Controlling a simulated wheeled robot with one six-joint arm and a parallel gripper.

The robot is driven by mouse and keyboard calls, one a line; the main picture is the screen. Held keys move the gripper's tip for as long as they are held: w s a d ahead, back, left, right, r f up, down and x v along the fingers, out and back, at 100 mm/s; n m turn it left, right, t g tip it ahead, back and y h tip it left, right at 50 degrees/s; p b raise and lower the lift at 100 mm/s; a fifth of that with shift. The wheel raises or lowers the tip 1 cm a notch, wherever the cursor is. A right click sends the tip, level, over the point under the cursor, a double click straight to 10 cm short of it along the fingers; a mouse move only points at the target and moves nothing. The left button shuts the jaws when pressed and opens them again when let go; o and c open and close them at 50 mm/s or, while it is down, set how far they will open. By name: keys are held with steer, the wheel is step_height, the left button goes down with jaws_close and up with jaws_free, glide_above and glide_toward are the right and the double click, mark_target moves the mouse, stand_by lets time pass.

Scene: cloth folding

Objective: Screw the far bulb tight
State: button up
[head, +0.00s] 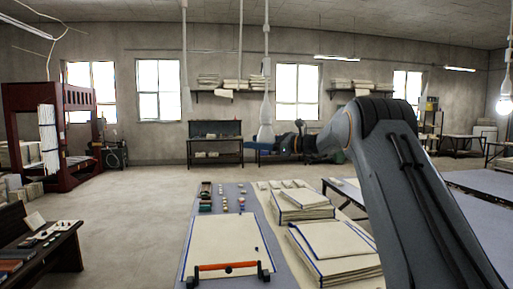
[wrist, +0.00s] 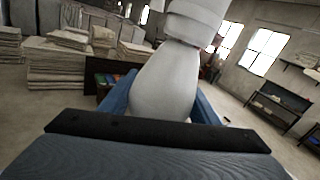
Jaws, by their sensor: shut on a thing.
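A pale bulb (head: 266,132) hangs at the lower end of a white lamp holder (head: 266,107) on a long cord from the ceiling. My gripper (head: 262,146) is around the bulb's lower part in the head view. In the wrist view the bulb (wrist: 165,82) fills the middle, upright but leaning in the picture, with its neck up in the white holder (wrist: 195,18). My gripper's blue fingers (wrist: 163,103) are shut on it from both sides. The bulb does not glow. Its lower tip is hidden behind the dark gripper body. Whether the thread is fully seated cannot be seen.
Another hanging fitting (head: 187,98) is to the left, and a lit bulb (head: 504,105) glows at the far right. Below stands a table (head: 182,262) with cloth, an orange-handled tool (head: 227,267) and cloth stacks (head: 302,200).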

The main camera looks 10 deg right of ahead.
steer(key=o, duration=1)
steer(key=b+v, duration=0.3)
steer(key=v, duration=0.3)
steer(key=shift+s+d, duration=0.1)
steer(key=shift+d, duration=0.2)
steer(key=shift+s+d, duration=0.4)
steer(key=shift+d, duration=0.1)
